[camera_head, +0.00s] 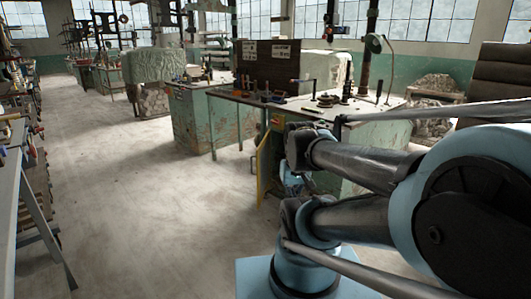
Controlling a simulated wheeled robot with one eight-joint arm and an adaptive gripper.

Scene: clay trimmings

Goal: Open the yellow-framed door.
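The yellow-framed door (263,168) is on the front of a green workbench cabinet (355,130) in the middle of the head view. It shows as a narrow upright panel that stands out at an angle from the cabinet, so it looks at least partly open. My arm covers the area just right of the door, and a small bluish shape (292,182) shows low in the gap there. I cannot make out my gripper or its fingers; the arm links seem to hide it.
Tools and small items stand on the benchtop (385,112). Another green bench (200,125) stands behind to the left. A long table (12,180) with slanted legs runs along the left edge. The pale concrete floor (130,210) between is clear.

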